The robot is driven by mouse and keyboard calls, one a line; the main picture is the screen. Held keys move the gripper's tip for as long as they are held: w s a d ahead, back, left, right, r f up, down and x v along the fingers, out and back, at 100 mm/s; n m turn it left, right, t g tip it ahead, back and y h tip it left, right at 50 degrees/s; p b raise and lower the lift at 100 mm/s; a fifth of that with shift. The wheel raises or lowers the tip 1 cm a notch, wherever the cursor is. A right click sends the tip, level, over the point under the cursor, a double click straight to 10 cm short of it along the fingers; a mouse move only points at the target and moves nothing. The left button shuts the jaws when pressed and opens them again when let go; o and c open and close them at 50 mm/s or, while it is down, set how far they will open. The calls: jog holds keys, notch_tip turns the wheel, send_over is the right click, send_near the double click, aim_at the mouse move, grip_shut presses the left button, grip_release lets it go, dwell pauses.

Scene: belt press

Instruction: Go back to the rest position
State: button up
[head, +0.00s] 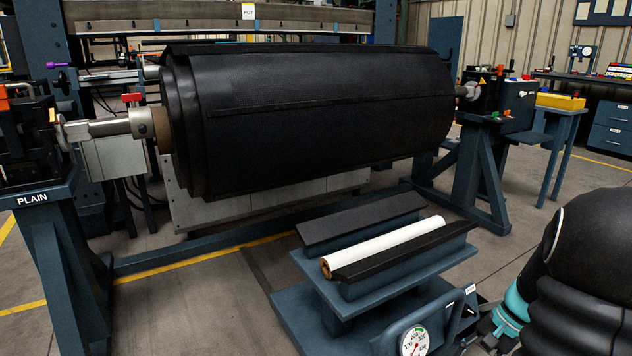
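My gripper is not in view. A dark, rounded part of my own arm fills the lower right corner of the head view, with a teal band at its left side. The large black belt roll (320,115) hangs level between two stands, its shaft (110,128) showing at the left end. The far end of the shaft sits in the right stand.
A blue cart (350,298) with black padded rests (360,222) stands in front, with a white roll (385,246) lying between them. A round gauge (415,341) is at its front. The left stand (75,260) is labelled PLAIN. The floor at lower left is clear.

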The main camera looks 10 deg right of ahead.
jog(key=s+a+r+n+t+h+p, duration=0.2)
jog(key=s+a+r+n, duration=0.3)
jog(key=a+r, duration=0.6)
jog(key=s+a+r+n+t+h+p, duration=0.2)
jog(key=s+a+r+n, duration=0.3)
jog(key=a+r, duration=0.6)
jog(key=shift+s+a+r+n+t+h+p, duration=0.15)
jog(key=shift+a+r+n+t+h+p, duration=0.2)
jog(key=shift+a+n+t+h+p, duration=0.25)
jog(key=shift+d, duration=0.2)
